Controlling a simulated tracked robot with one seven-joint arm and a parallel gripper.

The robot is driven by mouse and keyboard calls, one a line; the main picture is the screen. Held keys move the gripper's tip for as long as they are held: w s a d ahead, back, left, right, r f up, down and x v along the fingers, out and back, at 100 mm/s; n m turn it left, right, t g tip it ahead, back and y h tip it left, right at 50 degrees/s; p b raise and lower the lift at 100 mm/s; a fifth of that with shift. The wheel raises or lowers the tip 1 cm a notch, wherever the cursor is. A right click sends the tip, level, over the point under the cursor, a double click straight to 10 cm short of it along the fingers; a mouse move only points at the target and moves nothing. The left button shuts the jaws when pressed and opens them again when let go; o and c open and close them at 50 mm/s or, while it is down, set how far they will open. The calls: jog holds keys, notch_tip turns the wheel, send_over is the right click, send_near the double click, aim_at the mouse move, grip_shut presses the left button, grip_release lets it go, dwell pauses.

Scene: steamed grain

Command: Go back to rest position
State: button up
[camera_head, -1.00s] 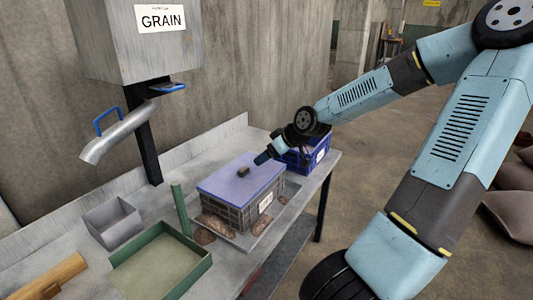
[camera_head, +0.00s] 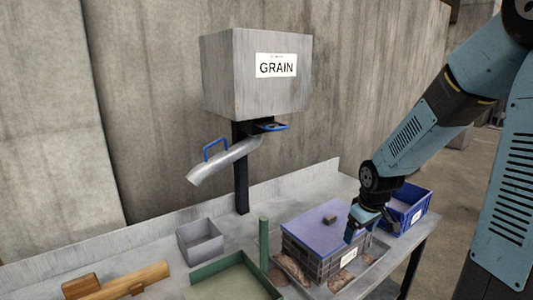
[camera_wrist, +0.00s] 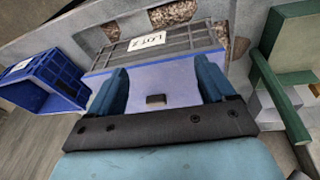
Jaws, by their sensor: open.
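My gripper (camera_head: 357,222) is open above the near right part of the purple lid on the grey crate. In the wrist view my gripper (camera_wrist: 160,88) has its two blue fingers spread wide, with nothing between them but the view of the lid (camera_wrist: 178,92) and its small dark knob (camera_wrist: 156,99). The lid (camera_head: 318,236) lies on the dark slatted crate (camera_head: 318,262), which bears a white label. The crate stands in a shallow tray with brown lumps around it. I cannot tell whether the fingers touch the lid.
A blue crate (camera_head: 405,208) stands right of the lidded crate. A grain hopper (camera_head: 255,90) with a metal spout (camera_head: 222,162) rises behind the bench. A grey box (camera_head: 200,242), a green tray (camera_head: 205,268) with an upright green post (camera_head: 263,245), and a wooden tool (camera_head: 125,282) lie to the left.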

jog(key=s+a+r+m+t, duration=0.1)
jog(key=s+a+r+m, duration=0.1)
jog(key=s+r, duration=0.8)
jog(key=s+a+r+m+t, duration=0.1)
jog(key=s+r+m, duration=0.3)
jog(key=s+r, duration=0.6)
jog(key=shift+s+a+r+t, duration=0.35)
jog(key=shift+s+r+t, duration=0.05)
jog(key=shift+r, duration=0.4)
